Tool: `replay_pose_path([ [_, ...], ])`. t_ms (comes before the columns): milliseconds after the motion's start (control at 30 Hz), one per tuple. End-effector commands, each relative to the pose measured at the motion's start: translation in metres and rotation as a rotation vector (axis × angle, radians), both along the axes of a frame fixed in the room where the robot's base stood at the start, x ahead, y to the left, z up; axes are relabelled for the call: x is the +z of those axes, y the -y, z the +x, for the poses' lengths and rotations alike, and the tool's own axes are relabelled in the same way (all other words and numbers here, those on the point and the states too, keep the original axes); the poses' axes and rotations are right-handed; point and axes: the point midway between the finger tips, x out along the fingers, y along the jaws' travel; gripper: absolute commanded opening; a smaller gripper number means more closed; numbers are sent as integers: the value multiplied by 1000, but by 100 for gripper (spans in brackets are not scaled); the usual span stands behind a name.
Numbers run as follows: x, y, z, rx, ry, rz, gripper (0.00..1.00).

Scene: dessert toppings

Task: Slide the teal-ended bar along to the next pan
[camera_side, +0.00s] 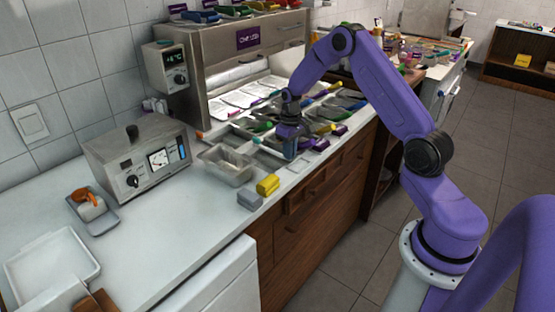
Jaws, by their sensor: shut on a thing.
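My purple arm reaches over the counter from the right, and my gripper (289,150) points down into the row of shallow topping pans (270,158). The gripper is shut on a narrow thing, most likely the teal-ended bar; its jaws and the wrist cover most of it.
A metal box with a dial (139,160) is farther left. A steel cabinet (240,60) rises behind.

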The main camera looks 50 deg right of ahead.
Motion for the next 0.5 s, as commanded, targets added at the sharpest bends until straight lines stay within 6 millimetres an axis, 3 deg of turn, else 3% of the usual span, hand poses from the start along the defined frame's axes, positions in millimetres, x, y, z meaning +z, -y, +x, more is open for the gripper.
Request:
replay_pose_path([
  [100,1,23,2,-2,7,-2,0],
  [200,1,33,1,0,6,-2,0],
  [500,1,37,1,0,8,-2,0],
])
